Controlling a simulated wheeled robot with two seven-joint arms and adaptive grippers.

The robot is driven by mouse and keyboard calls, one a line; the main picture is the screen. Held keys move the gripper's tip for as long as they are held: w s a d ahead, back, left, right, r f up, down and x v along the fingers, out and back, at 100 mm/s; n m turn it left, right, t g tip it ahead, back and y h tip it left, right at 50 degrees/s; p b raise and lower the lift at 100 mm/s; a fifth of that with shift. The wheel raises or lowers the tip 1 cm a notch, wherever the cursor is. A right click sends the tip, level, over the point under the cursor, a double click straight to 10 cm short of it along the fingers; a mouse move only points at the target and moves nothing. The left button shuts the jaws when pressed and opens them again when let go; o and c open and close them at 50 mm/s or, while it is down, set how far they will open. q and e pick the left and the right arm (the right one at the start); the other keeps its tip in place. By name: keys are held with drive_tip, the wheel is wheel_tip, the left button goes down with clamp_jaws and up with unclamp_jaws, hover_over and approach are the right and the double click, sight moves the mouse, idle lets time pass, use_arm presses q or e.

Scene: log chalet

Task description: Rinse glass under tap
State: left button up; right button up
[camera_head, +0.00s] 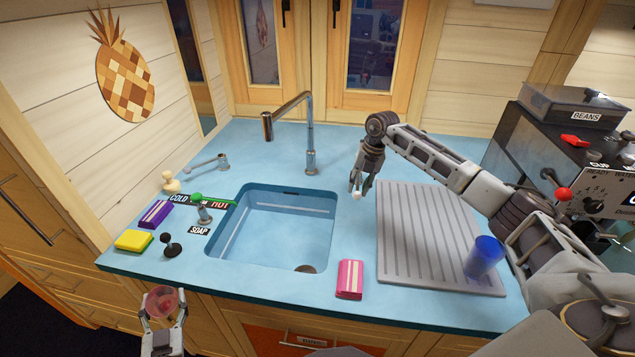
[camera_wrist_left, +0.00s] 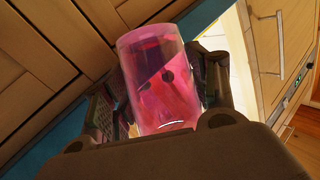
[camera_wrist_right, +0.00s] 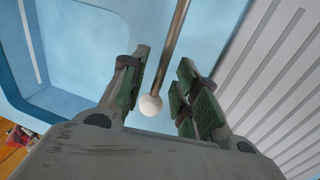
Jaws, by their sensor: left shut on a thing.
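My left gripper (camera_head: 163,318) is shut on a pink see-through glass (camera_head: 163,301), held in front of the counter at lower left. The glass also shows in the left wrist view (camera_wrist_left: 158,80). The tall metal tap (camera_head: 311,150) stands behind the blue sink (camera_head: 275,228), with its spout reaching to the left. My right gripper (camera_head: 361,188) is open at the sink's right side. In the right wrist view, a white ball (camera_wrist_right: 150,105) on a metal rod (camera_wrist_right: 176,45) lies between its spread fingers. Where the rod is fixed is hidden. I see no running water.
A ribbed grey draining board (camera_head: 425,240) right of the sink bears a blue glass (camera_head: 485,256). A pink packet (camera_head: 349,279) lies at the front. A green-knobbed lever (camera_head: 197,197), purple packet (camera_head: 155,214), yellow sponge (camera_head: 133,240) and black-knobbed plunger (camera_head: 168,245) are at left.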

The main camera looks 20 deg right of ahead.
clamp_jaws()
use_arm(q)
drive_tip(key=shift+r, duration=0.1)
idle(0.3)
drive_tip(key=shift+w+r+p, duration=0.15)
drive_tip(key=shift+r+p, duration=0.4)
drive_tip(key=shift+p, duration=0.1)
use_arm(e)
drive_tip(key=shift+w+r+g+y, duration=0.1)
drive_tip(key=shift+r+g+y, duration=0.2)
drive_tip(key=shift+r, duration=0.2)
use_arm(q)
drive_tip(key=shift+w+d+r+p, duration=0.2)
drive_tip(key=shift+r+p, duration=0.3)
use_arm(e)
drive_tip(key=shift+w+d+r+g, duration=0.1)
drive_tip(key=shift+d+r+g, duration=0.05)
drive_tip(key=shift+r+g, duration=0.15)
unclamp_jaws()
drive_tip(key=shift+f, duration=0.1)
